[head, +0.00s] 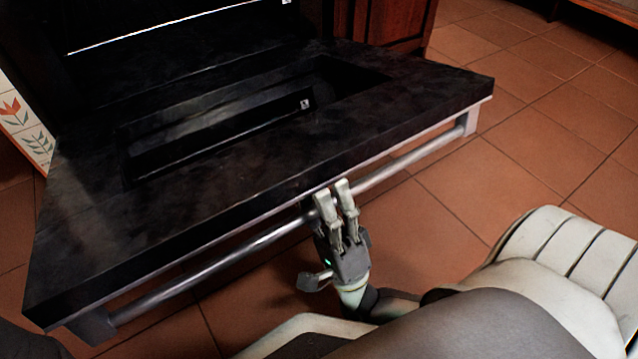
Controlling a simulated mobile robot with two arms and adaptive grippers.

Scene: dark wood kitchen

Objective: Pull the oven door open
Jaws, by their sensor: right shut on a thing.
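The black oven door (85,215) is swung down and lies about level, its inner face with a recessed window turned up. A silver bar handle (240,252) runs along its front edge. My right gripper (335,195) is shut on the handle near its middle, with its fingers over the bar. My left gripper is not in view.
The dark oven body (200,30) stands behind the door. A wooden cabinet (395,22) is at the back right. A floral tile panel (22,120) is at the left. The terracotta tile floor (550,110) is clear to the right.

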